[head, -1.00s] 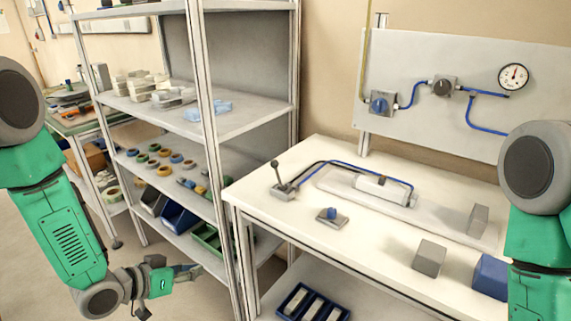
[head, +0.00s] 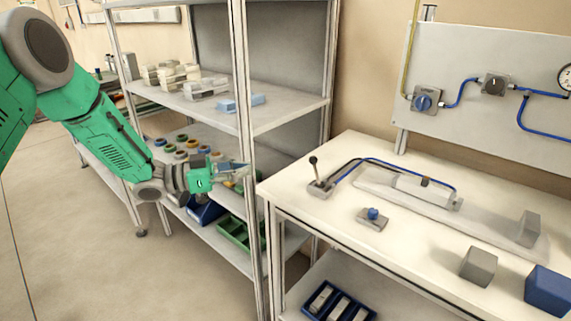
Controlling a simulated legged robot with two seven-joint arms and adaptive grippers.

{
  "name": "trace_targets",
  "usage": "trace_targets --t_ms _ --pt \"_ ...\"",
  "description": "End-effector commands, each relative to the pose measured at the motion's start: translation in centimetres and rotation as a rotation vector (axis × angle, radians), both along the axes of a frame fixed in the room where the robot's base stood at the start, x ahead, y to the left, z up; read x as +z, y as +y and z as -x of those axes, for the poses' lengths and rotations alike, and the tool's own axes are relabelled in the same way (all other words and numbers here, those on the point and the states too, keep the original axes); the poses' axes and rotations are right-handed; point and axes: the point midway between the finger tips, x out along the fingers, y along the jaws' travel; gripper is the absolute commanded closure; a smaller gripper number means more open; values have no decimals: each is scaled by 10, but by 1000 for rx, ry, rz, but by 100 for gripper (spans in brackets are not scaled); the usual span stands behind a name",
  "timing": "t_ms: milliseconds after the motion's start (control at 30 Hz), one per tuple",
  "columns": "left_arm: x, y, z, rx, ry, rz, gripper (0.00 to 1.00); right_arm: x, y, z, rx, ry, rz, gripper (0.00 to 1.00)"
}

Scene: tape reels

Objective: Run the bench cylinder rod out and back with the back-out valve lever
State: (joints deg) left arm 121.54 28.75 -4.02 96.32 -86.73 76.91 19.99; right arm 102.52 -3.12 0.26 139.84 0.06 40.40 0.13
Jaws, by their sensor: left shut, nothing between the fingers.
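The valve lever (head: 314,167) stands up with a dark knob from its grey valve block (head: 320,188) at the back left of the white bench. A blue hose (head: 385,161) loops from the valve to the cylinder (head: 425,190), which lies on a pale base plate (head: 374,183). Whether the rod is out is too small to tell. My left gripper (head: 243,170) is shut and empty, in front of the shelf unit and left of the bench, apart from the lever. My right gripper is out of view.
A blue button on a grey plate (head: 373,217) sits near the bench's front edge. A grey block (head: 478,266) and a blue block (head: 548,289) stand at right. The metal shelf post (head: 245,130) rises beside my left gripper. A panel (head: 458,75) with hoses stands behind.

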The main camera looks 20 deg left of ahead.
Motion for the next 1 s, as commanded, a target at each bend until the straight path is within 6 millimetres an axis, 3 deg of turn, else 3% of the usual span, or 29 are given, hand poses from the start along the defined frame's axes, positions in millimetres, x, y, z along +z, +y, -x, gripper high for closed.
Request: trace_targets --t_ms 600,1000 --pt "0 -95 -64 -2 -1 -2 100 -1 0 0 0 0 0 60" --pt "0 -113 -78 0 1 1 100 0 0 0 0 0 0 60"
